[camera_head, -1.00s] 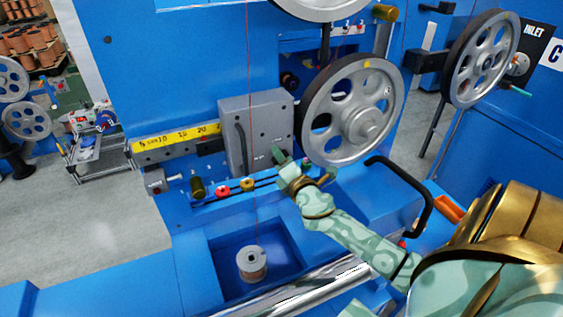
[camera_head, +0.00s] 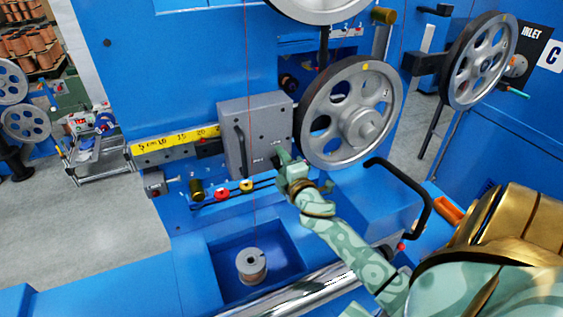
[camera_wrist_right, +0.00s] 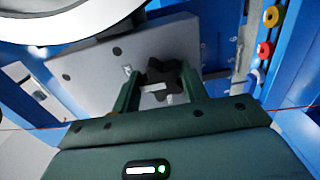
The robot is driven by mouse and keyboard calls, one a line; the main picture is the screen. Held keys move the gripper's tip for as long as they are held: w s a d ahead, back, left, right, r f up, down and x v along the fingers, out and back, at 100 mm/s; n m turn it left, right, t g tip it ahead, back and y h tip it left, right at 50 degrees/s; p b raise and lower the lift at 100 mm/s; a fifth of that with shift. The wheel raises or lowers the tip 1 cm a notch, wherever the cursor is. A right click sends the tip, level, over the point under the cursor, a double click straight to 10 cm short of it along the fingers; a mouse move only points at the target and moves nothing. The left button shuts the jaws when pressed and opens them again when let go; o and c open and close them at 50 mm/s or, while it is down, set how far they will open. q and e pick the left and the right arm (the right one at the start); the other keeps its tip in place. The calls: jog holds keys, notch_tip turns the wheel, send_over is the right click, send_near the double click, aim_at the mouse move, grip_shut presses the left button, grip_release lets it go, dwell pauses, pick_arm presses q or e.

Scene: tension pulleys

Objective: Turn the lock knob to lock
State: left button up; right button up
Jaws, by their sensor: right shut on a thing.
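The lock knob (camera_wrist_right: 165,72) is a black, star-shaped knob on the grey plate (camera_wrist_right: 95,68) in the right wrist view. Small white lettering shows on the plate near it. My right gripper (camera_wrist_right: 160,80) has one green finger on each side of the knob and is shut on it. In the head view my right gripper (camera_head: 281,160) is at the lower right of the grey carriage block (camera_head: 258,122) and hides most of the knob. My left gripper is not in view.
A large spoked pulley (camera_head: 352,112) stands close to the right of my right gripper. A black handle (camera_head: 425,205) is right of my forearm. A yellow scale (camera_head: 175,138) and red and yellow buttons (camera_head: 234,187) are left. A thin red wire runs down to a spool (camera_head: 252,265).

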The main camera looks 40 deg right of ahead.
jog(key=o, duration=1)
jog(key=b+v, duration=0.1)
jog(key=v, duration=1.5)
jog(key=shift+s, duration=0.2)
